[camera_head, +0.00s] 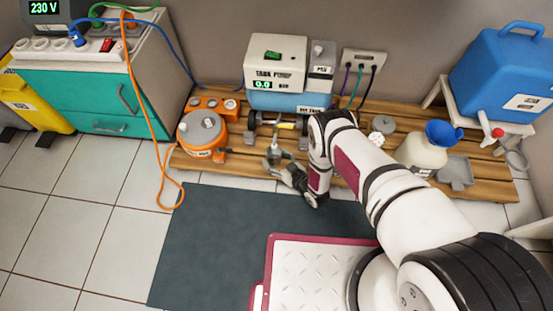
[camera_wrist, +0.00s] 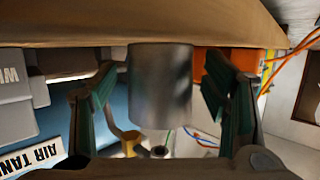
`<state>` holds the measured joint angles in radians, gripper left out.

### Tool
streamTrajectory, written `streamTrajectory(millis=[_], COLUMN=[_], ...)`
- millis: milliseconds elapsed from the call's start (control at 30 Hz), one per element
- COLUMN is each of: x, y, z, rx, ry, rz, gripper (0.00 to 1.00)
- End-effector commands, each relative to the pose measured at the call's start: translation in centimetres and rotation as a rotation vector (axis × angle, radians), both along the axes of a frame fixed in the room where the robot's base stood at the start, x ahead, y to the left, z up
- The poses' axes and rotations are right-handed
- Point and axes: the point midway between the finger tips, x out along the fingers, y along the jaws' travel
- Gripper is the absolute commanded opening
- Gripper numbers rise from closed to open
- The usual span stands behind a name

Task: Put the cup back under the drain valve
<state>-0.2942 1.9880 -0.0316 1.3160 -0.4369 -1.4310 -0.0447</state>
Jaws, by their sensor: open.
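The cup, a plain grey metal cylinder (camera_wrist: 160,88), is in the middle of the wrist view, between the two fingers of my gripper (camera_wrist: 163,110). The fingers are open with a gap on each side of it. Its upper end in this picture meets the brown wooden edge. In the head view my gripper (camera_head: 273,157) is low at the pallet's front edge, before the blue air tank (camera_head: 290,101). I cannot make out the cup clearly there. A yellow fitting, perhaps the drain valve (camera_head: 287,125), shows under the tank; a yellow part (camera_wrist: 128,138) also shows behind the cup.
The wooden pallet (camera_head: 350,172) also bears an orange round pot (camera_head: 202,133) at left and a cream jug with a blue funnel (camera_head: 425,152) at right. An orange cable (camera_head: 137,80) hangs to the floor at left. The dark mat (camera_head: 205,245) is clear.

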Motion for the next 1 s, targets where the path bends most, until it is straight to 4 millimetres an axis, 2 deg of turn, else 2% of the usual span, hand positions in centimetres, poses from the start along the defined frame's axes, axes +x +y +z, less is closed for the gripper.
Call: streamTrajectory(millis=[333,800,1000], x=[0.0,-6.9,-9.1], y=[0.0,-6.1,-8.0], z=[-0.1,2.6,3.4], rx=[0.0,-0.001,-0.001], ry=[0.0,0.004,0.002], rz=[0.0,-0.003,-0.001], gripper=[0.68,0.68,0.68])
